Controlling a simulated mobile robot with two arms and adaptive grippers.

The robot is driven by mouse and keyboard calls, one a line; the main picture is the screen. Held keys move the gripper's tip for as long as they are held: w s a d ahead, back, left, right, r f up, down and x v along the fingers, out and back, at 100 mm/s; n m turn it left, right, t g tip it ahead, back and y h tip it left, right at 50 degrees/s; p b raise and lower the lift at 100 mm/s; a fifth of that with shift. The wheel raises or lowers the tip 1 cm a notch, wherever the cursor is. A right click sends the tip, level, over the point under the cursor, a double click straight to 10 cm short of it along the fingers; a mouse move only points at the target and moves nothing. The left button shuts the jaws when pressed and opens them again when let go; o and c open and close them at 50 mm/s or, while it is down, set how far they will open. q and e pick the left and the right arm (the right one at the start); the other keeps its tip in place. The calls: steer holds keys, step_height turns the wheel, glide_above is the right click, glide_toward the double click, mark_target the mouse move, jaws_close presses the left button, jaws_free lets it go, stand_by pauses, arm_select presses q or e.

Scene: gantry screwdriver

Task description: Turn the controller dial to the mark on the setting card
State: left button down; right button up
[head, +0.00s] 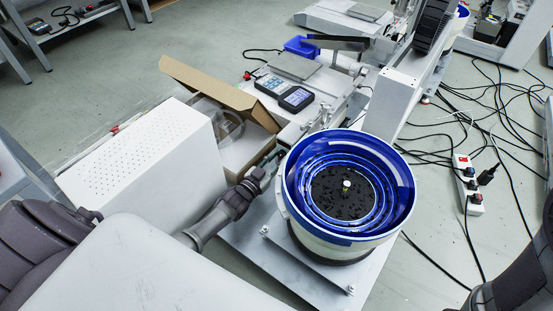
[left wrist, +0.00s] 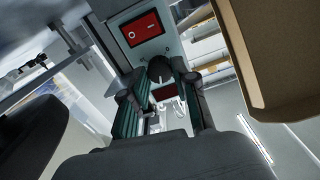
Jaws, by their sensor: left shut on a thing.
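In the left wrist view the controller dial (left wrist: 160,69) is a black round knob on a pale panel, below a red switch (left wrist: 140,29) and above a small dark red window (left wrist: 165,92). My left gripper (head: 268,167) is beside the blue bowl in the head view, where the dial is hidden. In the left wrist view its two green-padded fingers (left wrist: 159,78) stand either side of the dial and are shut on it. The dial's pointer and marks are too small to read. I cannot make out the setting card. My right gripper is out of view.
The blue-rimmed feeder bowl (head: 295,188) with dark parts stands close right of my left gripper. A perforated white box (head: 140,150) and an open cardboard box (head: 215,92) stand left and behind. A power strip (head: 468,184) and loose cables lie on the floor at right.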

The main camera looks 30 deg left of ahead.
arm_select(q)
steer(key=shift+f+m, duration=0.1)
steer(key=shift+m, duration=0.8)
steer(key=c, duration=0.9)
jaws_free()
steer(key=shift+s, duration=0.1)
steer(key=s, duration=0.4)
steer(key=s+a, duration=0.1)
steer(key=s, duration=0.6)
steer(key=shift+s+a, duration=0.3)
steer(key=shift+s, duration=0.1)
